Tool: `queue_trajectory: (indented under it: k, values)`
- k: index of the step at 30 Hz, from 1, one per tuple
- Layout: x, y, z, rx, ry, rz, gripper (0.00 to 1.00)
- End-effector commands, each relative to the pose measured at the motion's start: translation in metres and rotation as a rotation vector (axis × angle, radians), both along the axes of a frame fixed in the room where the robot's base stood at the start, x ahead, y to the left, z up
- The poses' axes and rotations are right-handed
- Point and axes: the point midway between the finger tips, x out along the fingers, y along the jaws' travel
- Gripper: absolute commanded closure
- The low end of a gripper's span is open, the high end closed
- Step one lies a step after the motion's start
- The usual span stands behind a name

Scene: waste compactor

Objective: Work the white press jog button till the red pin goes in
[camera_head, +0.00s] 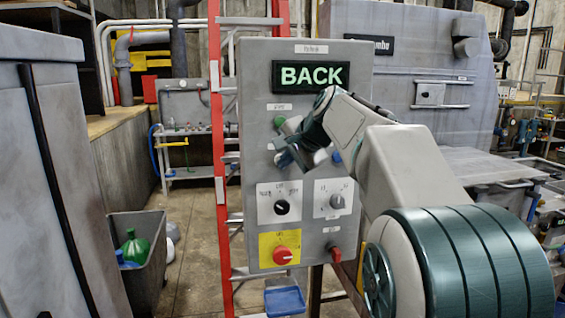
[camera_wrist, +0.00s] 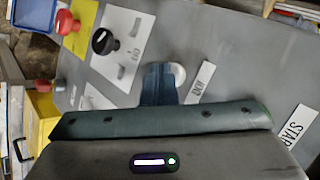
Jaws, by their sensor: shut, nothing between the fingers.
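The grey control panel (camera_head: 354,110) stands upright in the head view, its lit display (camera_head: 311,75) reading BACK. My gripper (camera_head: 284,158) is shut and empty at the panel's left middle, hiding the white button there. In the wrist view the shut fingers (camera_wrist: 158,72) lie beside the white button (camera_wrist: 179,73), partly overlapping it; I cannot tell whether they touch. A label (camera_wrist: 201,82) sits beside the button.
A green button (camera_head: 279,121) and a blue button (camera_head: 336,156) are near my gripper. Below are a black selector (camera_head: 282,207), a grey knob (camera_head: 337,201) and a red knob (camera_head: 283,255) on a yellow plate. A red ladder (camera_head: 216,120) stands behind the panel.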

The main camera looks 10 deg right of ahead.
Motion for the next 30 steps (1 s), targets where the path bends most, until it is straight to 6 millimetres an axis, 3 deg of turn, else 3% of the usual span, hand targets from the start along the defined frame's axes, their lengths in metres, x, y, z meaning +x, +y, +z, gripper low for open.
queue_trajectory:
  k: [30]
  values:
    - [-0.027, 0.0, -0.001, 0.0, -0.002, 0.0, 1.0]
